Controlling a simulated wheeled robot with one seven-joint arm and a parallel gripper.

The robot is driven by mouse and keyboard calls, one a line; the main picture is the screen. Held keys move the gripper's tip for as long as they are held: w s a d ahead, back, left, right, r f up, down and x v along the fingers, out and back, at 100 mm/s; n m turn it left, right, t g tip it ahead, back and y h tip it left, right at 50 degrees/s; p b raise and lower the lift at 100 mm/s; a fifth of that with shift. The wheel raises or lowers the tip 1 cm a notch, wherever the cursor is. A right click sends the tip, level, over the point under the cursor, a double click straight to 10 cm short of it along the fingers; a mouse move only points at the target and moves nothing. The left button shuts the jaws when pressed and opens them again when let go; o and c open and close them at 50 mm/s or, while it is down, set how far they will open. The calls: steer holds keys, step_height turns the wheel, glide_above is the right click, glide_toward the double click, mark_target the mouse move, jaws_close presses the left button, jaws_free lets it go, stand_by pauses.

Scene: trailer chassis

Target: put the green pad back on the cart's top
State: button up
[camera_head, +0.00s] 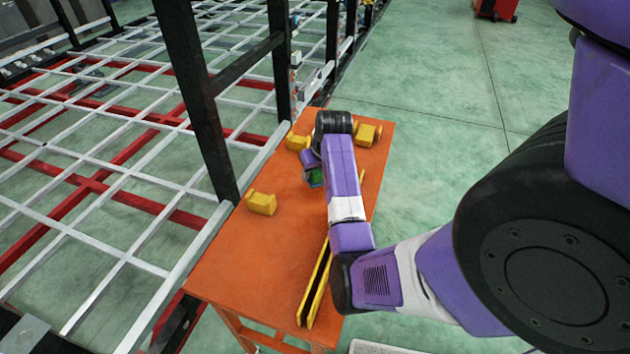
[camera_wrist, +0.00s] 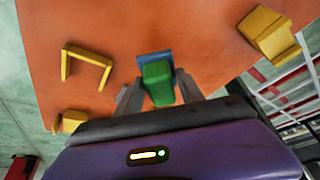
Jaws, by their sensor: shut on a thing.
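The green pad (camera_wrist: 158,74) is between the two grey fingers of my gripper (camera_wrist: 158,92), which is shut on it. A blue piece (camera_wrist: 154,57) shows just beyond the pad; I cannot tell whether it is joined to it. The orange cart's top (camera_head: 222,272) lies below, and it also fills much of the wrist view (camera_wrist: 100,25). In the head view the pad (camera_head: 315,177) is a small green patch under my wrist, over the far half of the cart's top. My arm partly hides it, and I cannot tell whether the pad touches the top.
Yellow blocks stand on the cart's top: one at the left edge (camera_head: 262,203), one at the far left (camera_head: 297,142), one at the far right (camera_head: 367,134). A long yellow channel (camera_head: 314,290) lies along the right. A black post and white grid frame (camera_head: 110,250) border the left.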

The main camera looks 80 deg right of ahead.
mark_target(315, 181)
steer(key=shift+f, duration=1.9)
steer(key=o, duration=1.2)
